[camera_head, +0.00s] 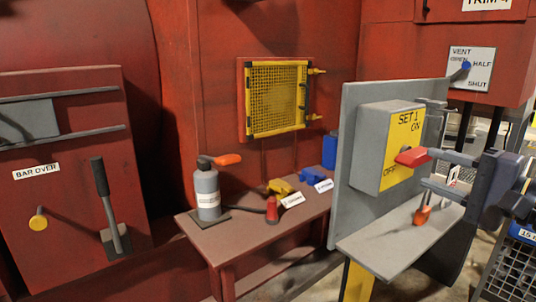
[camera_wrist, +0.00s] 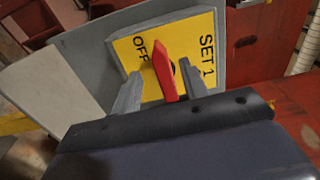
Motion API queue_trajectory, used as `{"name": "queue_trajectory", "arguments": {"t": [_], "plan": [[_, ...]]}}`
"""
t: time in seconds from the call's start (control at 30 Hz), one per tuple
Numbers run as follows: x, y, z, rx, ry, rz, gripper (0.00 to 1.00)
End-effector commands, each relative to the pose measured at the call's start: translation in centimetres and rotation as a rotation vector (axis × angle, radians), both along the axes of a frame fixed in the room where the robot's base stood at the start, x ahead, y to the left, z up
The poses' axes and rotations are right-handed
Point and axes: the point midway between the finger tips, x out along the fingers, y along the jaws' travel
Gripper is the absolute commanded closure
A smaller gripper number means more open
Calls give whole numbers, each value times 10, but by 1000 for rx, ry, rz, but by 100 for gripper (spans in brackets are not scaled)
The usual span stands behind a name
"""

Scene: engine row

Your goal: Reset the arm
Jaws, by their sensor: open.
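My gripper (camera_head: 426,167) is in front of the grey switch box with a yellow face (camera_head: 403,140) marked SET 1, ON and OFF. Its two fingers are apart. In the wrist view the fingers (camera_wrist: 159,78) stand either side of the red switch handle (camera_wrist: 164,70), with gaps showing. The handle also shows in the head view (camera_head: 412,157), lying nearly level there. In the wrist view its pointed end is beside the OFF mark. The ON mark is not readable in the wrist view. Whether a finger touches the handle I cannot tell.
The box is on a grey upright panel (camera_head: 353,110) above a grey shelf (camera_head: 385,245) with an orange-red item (camera_head: 422,213). A brown bench (camera_head: 235,238) at left carries a grey bottle (camera_head: 207,190) and small parts. A vent switch plate (camera_head: 472,68) is behind.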

Motion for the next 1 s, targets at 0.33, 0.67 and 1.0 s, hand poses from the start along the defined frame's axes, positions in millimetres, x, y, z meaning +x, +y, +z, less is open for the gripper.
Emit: {"name": "queue_trajectory", "arguments": {"t": [0.33, 0.67, 1.0], "plan": [[36, 24, 6, 24, 16, -1, 58], [36, 23, 12, 196, 131, -1, 58], [36, 22, 13, 313, 210, -1, 58]]}}
